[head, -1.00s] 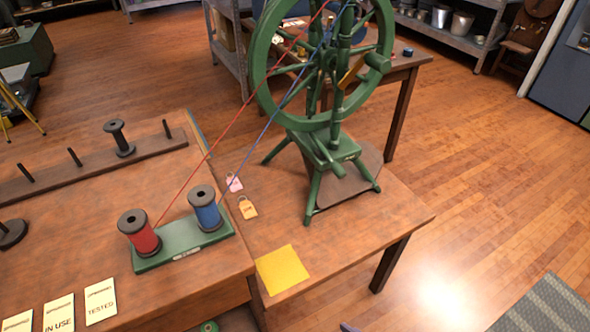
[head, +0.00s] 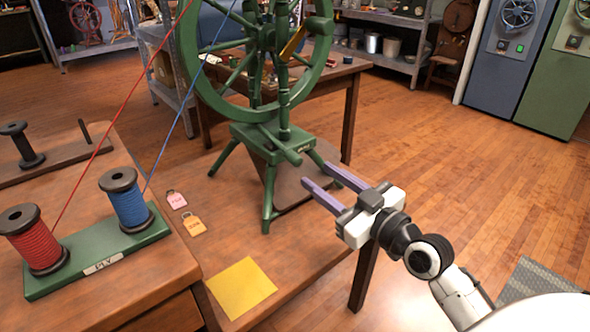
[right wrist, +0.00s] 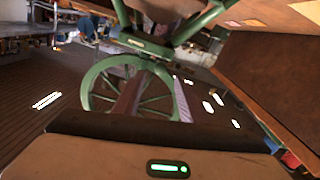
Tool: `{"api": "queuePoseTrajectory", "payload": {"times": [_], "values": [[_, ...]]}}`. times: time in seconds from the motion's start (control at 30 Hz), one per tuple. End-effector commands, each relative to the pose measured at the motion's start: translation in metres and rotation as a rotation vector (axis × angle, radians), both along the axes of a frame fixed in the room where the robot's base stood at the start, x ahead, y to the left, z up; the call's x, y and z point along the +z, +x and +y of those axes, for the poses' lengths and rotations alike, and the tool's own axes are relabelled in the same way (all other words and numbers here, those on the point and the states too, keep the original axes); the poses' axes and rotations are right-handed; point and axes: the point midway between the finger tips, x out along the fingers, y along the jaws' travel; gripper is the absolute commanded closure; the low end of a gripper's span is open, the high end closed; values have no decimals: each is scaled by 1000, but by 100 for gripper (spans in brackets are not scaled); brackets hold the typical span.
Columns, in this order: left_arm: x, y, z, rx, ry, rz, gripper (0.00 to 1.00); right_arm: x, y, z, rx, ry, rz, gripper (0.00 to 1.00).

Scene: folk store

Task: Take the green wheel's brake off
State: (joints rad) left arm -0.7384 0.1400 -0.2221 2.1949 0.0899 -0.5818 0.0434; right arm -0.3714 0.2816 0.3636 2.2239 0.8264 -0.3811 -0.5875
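The green spinning wheel (head: 325,70) stands on the wooden table, its top cut off by the head view's edge. A yellow-orange lever-like piece (head: 293,43) sits slanted by its hub; I cannot tell whether this is the brake. The wheel's green base (head: 265,138) stands on splayed legs. My right gripper (head: 316,173) is open and empty, its two purple fingers apart, just right of the front legs in the head view. In the right wrist view a green spoked wheel (right wrist: 98,75) shows behind the fingers. My left gripper is not in view.
A green stand (head: 100,262) with a red spool (head: 33,242) and a blue spool (head: 128,203) is at left; red and blue threads run up from them. A yellow sheet (head: 240,288), a pink tag (head: 176,199) and an orange tag (head: 194,225) lie flat. Open floor lies right.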

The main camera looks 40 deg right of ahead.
Motion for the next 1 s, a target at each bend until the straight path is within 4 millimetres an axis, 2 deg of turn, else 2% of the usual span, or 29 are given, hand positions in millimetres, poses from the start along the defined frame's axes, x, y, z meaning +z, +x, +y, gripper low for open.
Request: {"api": "queuePoseTrajectory", "payload": {"times": [0.3, 0.5, 0.7, 0.97, 1.0], "values": [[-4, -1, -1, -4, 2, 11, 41, 1, 52, 3, 0, 5, -1, 62], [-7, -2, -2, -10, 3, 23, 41, 0, 80, 4, 1, 4, 1, 62], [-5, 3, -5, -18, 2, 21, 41, -1, 93, 5, 1, 3, 4, 62], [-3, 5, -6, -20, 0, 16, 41, -1, 94, 6, 1, 2, 4, 62], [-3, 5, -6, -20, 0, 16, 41, -1, 94, 6, 1, 2, 4, 65]]}}
